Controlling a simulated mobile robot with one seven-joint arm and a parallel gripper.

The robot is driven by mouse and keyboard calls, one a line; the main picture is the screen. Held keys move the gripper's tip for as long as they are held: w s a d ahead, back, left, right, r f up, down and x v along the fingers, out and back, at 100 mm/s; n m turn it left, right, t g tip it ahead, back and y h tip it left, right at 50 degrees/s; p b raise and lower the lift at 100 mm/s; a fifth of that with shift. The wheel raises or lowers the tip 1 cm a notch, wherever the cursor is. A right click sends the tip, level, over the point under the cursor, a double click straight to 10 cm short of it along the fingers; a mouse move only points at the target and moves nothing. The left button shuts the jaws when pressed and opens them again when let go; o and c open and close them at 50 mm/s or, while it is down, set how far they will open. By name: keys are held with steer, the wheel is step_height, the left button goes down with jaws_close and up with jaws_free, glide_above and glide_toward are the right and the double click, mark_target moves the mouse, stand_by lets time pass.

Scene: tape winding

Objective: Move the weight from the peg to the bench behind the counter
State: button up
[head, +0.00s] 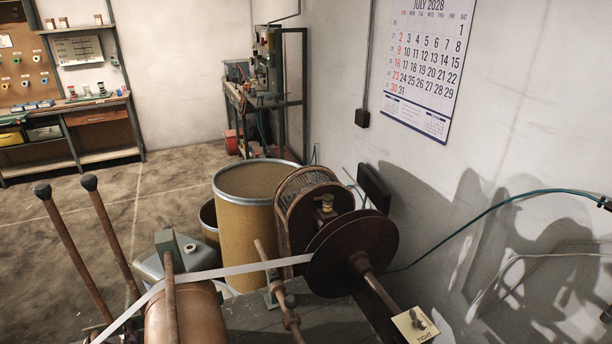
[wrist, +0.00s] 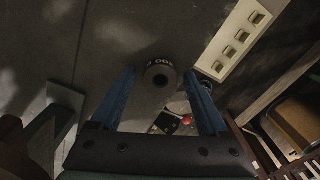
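The weight (wrist: 161,76) is a dark round piece with a hole or peg end at its centre and pale lettering on its rim, in the middle of the wrist view. My gripper (wrist: 161,74) has two blue fingers standing apart, one on each side of the weight. Narrow gaps show between the fingers and the weight, so it looks open. I cannot tell a peg apart from the weight here. My gripper and the weight are not discernible in the head view. A wooden bench (head: 106,101) stands at the back left. I cannot identify the counter.
The winding machine, with a dark reel (head: 340,250) and a pale tape (head: 225,271), fills the foreground. A yellow drum (head: 247,225) stands behind it. A second workbench (head: 245,100) stands at the back wall. A socket strip (wrist: 236,38) lies right of my fingers. Floor (head: 160,180) is clear.

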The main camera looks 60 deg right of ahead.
step_height(320, 180, up, 12)
steer(key=p, duration=1.2)
steer(key=shift+r, duration=0.15)
